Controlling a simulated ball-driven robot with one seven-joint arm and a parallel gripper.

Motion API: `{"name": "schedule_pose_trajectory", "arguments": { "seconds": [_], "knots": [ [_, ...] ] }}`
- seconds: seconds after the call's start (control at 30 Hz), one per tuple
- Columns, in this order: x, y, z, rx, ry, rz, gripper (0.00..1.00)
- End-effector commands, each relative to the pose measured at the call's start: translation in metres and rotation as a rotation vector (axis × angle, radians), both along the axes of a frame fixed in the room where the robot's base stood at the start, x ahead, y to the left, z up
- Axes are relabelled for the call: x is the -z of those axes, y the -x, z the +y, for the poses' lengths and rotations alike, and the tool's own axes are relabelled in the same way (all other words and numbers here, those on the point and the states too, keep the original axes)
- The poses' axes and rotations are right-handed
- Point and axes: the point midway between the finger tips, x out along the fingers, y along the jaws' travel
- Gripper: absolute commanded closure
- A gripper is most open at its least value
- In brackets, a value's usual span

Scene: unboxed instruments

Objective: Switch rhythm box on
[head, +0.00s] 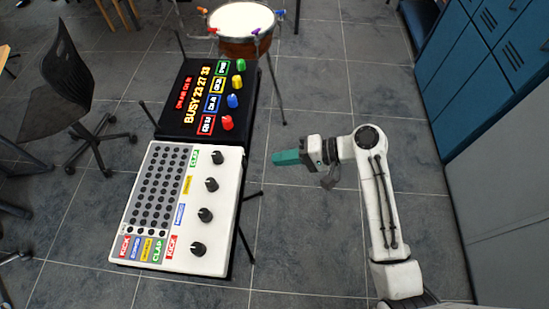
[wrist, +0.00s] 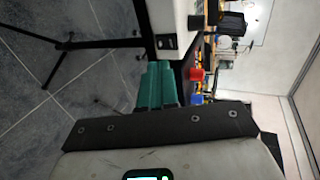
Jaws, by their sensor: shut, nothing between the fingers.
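The rhythm box appears to be the white box (head: 215,262) with a grid of dark buttons, several black knobs and coloured KICK and CLAP labels. It lies on a stand left of my gripper. In the wrist view a white box side (wrist: 165,12) shows at the top, with a small black switch-like panel (wrist: 166,42) on it. Whether that switch is on or off is too small to tell. My gripper (head: 280,158), with teal fingers, is shut and empty, in the air to the right of the white box and apart from it. The teal fingers (wrist: 157,85) also show below the panel in the wrist view.
A black box (head: 180,118) with a lit display and coloured knobs adjoins the white one at the back. A drum (head: 240,22) stands behind it. A chair (head: 60,90) is at left, blue lockers (head: 480,60) at right. The floor between is clear except for stand legs.

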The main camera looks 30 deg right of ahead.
Motion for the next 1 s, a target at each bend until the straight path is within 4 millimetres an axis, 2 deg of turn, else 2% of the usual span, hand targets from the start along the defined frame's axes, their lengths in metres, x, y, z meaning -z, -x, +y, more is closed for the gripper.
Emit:
{"name": "schedule_pose_trajectory", "arguments": {
  "seconds": [0.2, 0.4, 1.0],
  "knots": [
    [-0.013, 0.018, -0.027, 0.005, 0.001, -0.002, 1.00],
    [-0.024, 0.032, -0.045, 0.002, 0.000, -0.001, 1.00],
    [-0.027, 0.036, -0.050, 0.001, 0.001, 0.001, 1.00]
  ]
}}
